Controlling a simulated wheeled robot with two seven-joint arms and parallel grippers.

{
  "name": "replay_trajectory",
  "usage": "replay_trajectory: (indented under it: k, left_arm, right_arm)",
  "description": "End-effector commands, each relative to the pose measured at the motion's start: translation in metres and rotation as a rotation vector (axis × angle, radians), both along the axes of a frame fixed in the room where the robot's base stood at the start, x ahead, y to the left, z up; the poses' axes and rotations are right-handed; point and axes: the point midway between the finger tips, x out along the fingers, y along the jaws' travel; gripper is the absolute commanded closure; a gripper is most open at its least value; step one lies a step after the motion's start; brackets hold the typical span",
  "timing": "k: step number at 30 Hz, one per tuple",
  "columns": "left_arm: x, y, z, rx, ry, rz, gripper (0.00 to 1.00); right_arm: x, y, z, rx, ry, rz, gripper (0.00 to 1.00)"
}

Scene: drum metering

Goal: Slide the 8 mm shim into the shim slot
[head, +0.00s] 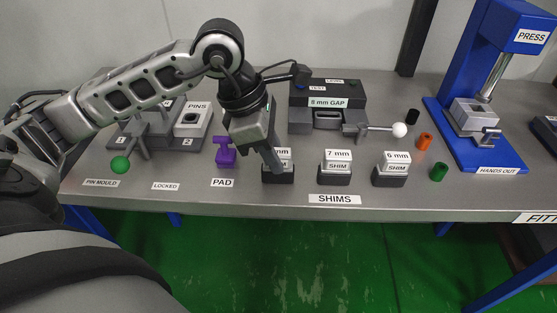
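The leftmost shim (284,164) stands in a dark holder (280,178) in the shims row; the number on its label is partly hidden. My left gripper (275,164) points down at this shim, its fingers covering the label's left part. Whether they are shut on it I cannot tell. The 7 mm shim (338,161) and 6 mm shim (397,163) stand in holders to the right. Behind them is a dark fixture labelled 8 mm GAP (328,103), with a slot-like opening (327,121) in its front and a white-knobbed lever (398,130). My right gripper is not in view.
A purple pad piece (225,152) stands just left of my gripper. The pin mould (130,140) with a green-knobbed lever and the pins block (192,122) are at the left.

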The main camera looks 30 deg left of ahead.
Motion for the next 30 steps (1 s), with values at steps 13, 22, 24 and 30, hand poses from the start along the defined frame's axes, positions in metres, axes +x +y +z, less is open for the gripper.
replay_trajectory:
  k: [13,22,24,30]
  left_arm:
    - [0.000,0.000,0.010,-0.001,-0.001,0.000,1.00]
    - [0.000,0.000,0.019,0.000,-0.001,0.000,1.00]
    - [0.000,0.000,0.021,0.000,-0.001,0.000,1.00]
    - [0.000,0.000,0.027,0.001,-0.002,0.001,1.00]
  right_arm:
    - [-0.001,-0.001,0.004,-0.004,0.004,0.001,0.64]
    - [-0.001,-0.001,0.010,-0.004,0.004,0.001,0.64]
    - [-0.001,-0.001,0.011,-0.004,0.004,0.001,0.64]
    - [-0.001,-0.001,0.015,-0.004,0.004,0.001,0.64]
